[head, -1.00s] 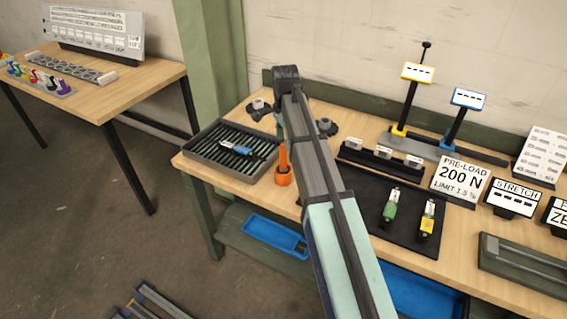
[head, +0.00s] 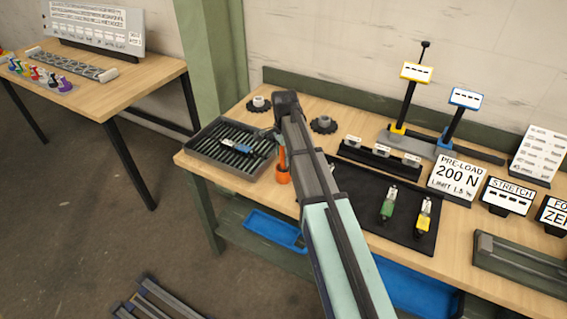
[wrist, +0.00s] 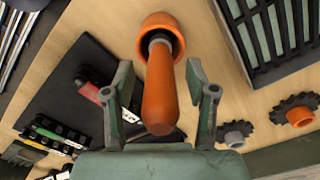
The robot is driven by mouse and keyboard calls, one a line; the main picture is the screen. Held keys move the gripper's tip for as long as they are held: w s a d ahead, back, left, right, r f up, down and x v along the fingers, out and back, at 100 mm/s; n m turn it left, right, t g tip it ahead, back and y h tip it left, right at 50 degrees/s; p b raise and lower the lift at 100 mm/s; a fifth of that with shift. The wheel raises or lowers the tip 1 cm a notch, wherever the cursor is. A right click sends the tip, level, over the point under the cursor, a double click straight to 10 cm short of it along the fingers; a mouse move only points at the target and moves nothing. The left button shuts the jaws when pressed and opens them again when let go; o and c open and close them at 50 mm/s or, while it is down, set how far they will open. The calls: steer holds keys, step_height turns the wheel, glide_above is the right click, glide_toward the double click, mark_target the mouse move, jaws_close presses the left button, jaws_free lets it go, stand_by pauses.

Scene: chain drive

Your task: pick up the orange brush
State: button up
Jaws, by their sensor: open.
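The orange brush (head: 282,158) stands handle-up in a small orange cup (head: 283,177) on the workbench, right of the grey ribbed tray. In the wrist view, the brush handle (wrist: 157,98) points toward the camera, between the two fingers of my gripper (wrist: 159,78). The cup (wrist: 151,22) lies beyond the fingertips. My gripper is open, with a visible gap between the handle and each finger. In the head view, my arm hides most of the gripper.
The grey ribbed tray (head: 205,153) holds a blue-and-white tool (head: 236,147). Dark sprockets (head: 323,124) lie behind the cup. A black mat (head: 365,222) with green (head: 388,207) and yellow (head: 424,216) tools lies to the right. Signs stand farther right.

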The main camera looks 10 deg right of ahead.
jaws_close()
steer(key=shift+r, duration=0.1)
